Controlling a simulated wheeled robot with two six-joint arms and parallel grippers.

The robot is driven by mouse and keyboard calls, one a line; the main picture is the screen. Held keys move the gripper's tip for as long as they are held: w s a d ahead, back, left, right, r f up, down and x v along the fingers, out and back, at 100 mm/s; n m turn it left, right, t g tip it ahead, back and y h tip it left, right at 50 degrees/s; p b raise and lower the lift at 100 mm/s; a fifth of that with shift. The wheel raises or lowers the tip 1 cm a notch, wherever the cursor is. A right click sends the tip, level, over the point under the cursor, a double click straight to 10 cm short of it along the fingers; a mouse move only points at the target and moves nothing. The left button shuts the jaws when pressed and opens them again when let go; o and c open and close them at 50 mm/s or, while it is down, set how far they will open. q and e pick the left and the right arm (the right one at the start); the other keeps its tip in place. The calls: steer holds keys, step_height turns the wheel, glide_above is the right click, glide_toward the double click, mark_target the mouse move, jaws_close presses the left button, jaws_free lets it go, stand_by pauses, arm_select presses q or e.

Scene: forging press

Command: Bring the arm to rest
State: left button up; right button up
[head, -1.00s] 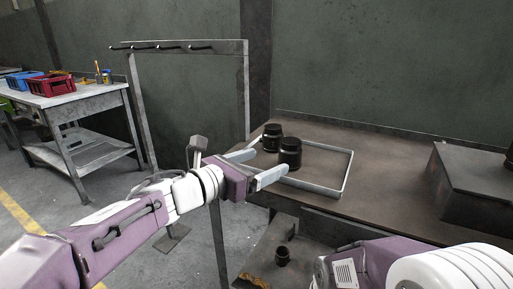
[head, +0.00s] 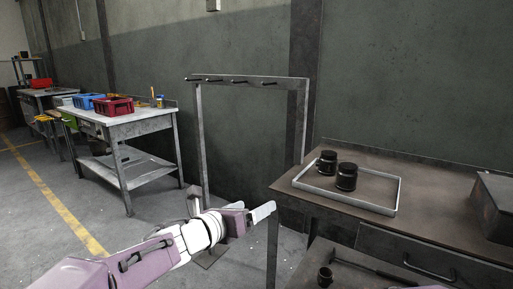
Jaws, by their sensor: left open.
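My left arm reaches in from the lower left, and its purple and white gripper (head: 262,212) is in front of the left edge of the brown workbench (head: 425,178). The gripper is open and nothing shows between its fingers; one finger is mostly hidden. It is apart from the grey tray (head: 397,197) on the bench. Two black cylindrical parts (head: 346,177) (head: 328,162) stand upright in the tray's left part. My right gripper is not in view.
A grey rack frame with hooks (head: 250,80) stands behind my left gripper. A dark block (head: 495,207) sits at the bench's right. Another black part (head: 325,277) is on the lower shelf. A side table (head: 140,124) with red and blue bins stands left. The floor between is clear.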

arm_select(q)
steer(key=s+a+f+n+g+y+p, duration=0.1)
steer(key=s+a+f+n+g+y, duration=0.2)
steer(key=a+f+n, duration=0.7)
steer(key=s+a+f+n+g+y, duration=0.1)
steer(key=s+a+f+n+y, duration=0.2)
steer(key=a+f+n+y, duration=0.45)
steer(key=s+d+f+n+g+h, duration=0.1)
steer(key=s+f+n+g, duration=0.35)
steer(key=s+n, duration=0.55)
steer(key=s+f+n+g+h, duration=0.1)
steer(key=s+f+n+g, duration=0.2)
steer(key=s+f+n, duration=0.65)
step_height(320, 180, up, 42)
steer(key=w+n+p, duration=0.2)
steer(key=p, duration=3.6)
steer(key=shift+w, duration=0.35)
steer(key=shift+d+y, duration=0.1)
steer(key=shift+y, duration=0.15)
